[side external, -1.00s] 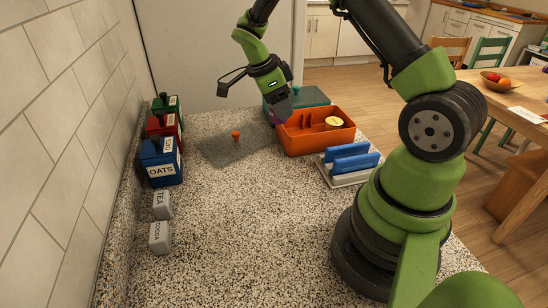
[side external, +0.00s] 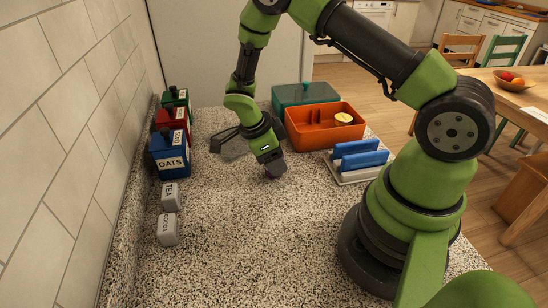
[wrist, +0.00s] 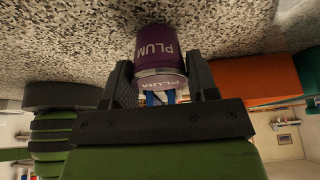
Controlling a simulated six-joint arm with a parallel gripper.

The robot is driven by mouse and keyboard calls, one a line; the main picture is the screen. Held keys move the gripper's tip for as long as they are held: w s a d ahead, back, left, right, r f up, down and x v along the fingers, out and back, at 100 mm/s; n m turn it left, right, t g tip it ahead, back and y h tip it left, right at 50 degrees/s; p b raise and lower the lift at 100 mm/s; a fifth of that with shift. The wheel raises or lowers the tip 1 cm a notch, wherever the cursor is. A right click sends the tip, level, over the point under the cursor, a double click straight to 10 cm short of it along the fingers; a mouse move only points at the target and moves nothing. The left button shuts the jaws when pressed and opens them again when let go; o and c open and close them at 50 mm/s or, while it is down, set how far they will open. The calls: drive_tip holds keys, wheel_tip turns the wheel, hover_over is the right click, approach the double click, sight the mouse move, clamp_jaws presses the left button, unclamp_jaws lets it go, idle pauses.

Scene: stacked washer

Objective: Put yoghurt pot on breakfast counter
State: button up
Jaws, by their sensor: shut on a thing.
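A purple pot labelled PLUM (wrist: 160,52), the yoghurt pot, is between my gripper's two fingers (wrist: 160,78) in the wrist view. The fingers are shut on its sides. In the side external view my gripper (side external: 271,168) points down, low over the speckled counter (side external: 250,235), left of and nearer than the orange bin. Only a small purple bit of the pot (side external: 273,176) shows at its tip there. I cannot tell whether the pot touches the counter.
An orange bin (side external: 300,139) holding a yellow-topped item stands right, with a teal lidded box (side external: 292,95) behind. A rack with blue slabs (side external: 358,160) is nearer. OATS (side external: 171,160) and other canisters line the left wall.

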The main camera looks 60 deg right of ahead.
drive_tip(key=shift+f, duration=0.2)
drive_tip(key=o, duration=1)
drive_tip(key=shift+c, duration=0.2)
